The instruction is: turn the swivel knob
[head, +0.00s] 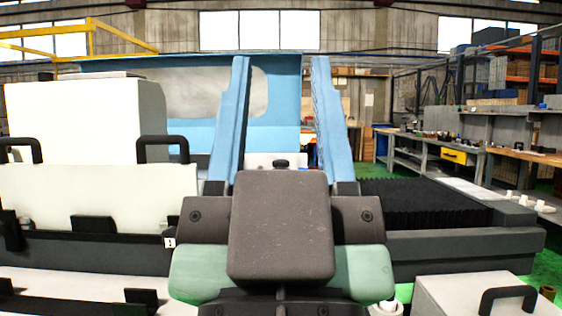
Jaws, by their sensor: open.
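My gripper (280,60) is in the middle of the head view, seen from behind. Its two long light-blue fingers stand wide apart with nothing held between them. Its dark grey body hides what is low in the middle. A small dark knob (280,163) shows in the gap between the fingers, on a pale part of the machine. Several small white knobs (520,199) sit on the machine's right end, well to the right of my gripper. I cannot tell which of these is the swivel knob.
White machine covers with black handles (166,141) stand at left. A black ribbed bellows (425,203) lies right of my gripper. A pale box with a black handle (506,296) is at the lower right. A blue panel (180,90) rises behind. Workbenches (430,150) stand farther back right.

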